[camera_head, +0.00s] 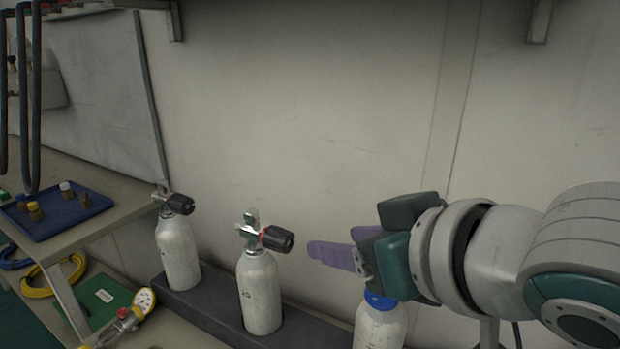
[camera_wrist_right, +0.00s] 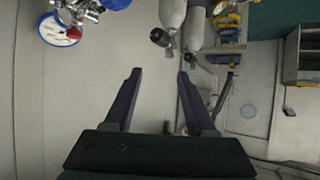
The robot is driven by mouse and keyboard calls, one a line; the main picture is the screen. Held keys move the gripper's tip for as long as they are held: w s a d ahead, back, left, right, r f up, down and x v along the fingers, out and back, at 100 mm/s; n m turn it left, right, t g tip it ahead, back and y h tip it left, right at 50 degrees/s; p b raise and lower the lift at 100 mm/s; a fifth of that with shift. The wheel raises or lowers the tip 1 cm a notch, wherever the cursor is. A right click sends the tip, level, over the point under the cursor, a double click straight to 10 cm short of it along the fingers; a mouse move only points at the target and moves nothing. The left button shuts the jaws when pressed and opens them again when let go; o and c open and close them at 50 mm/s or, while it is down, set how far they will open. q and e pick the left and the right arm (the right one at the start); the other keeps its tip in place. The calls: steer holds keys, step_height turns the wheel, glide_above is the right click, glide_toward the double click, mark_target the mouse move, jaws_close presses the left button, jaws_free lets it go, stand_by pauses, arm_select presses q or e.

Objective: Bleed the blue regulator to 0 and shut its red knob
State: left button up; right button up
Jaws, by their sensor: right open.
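In the right wrist view, a metal regulator (camera_wrist_right: 78,10) with a blue part (camera_wrist_right: 116,3) and a blue-rimmed gauge (camera_wrist_right: 60,30) with red on its face shows at the upper left, cut by the top edge. The gauge reading is too small to tell. No red knob on it is clear. In the head view, a blue part (camera_head: 380,301) tops the right white cylinder (camera_head: 378,328); my gripper covers what is above it. My right gripper (camera_head: 330,254) is open and empty, its purple fingers pointing left. Its fingers also show in the wrist view (camera_wrist_right: 159,72). My left gripper is out of view.
Two white cylinders (camera_head: 259,295) (camera_head: 178,255) with black valve knobs stand in a dark rack (camera_head: 210,313). A blue tray (camera_head: 58,222) with small fittings sits on the left bench. The wall behind is bare.

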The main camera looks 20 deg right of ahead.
steer(key=s+a+f+g+p, duration=0.25)
steer(key=s+g, duration=0.45)
steer(key=s, duration=0.4)
steer(key=w+d+r+m+g+h+b, duration=0.1)
steer(key=w+d+r+m+h, duration=0.1)
steer(key=w+d+r+m, duration=0.35)
steer(key=w+d+r+m+h+b, duration=0.2)
steer(key=w+d+m, duration=0.1)
steer(key=w+d, duration=0.45)
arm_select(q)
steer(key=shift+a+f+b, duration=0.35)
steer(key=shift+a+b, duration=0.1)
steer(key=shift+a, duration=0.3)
arm_select(e)
steer(key=shift+n, duration=0.25)
steer(key=x, duration=1)
steer(key=shift+w+a+f, duration=0.15)
steer(key=shift+w+a, duration=0.1)
steer(key=shift+a, duration=0.05)
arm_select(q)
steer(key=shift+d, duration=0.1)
arm_select(e)
jaws_close()
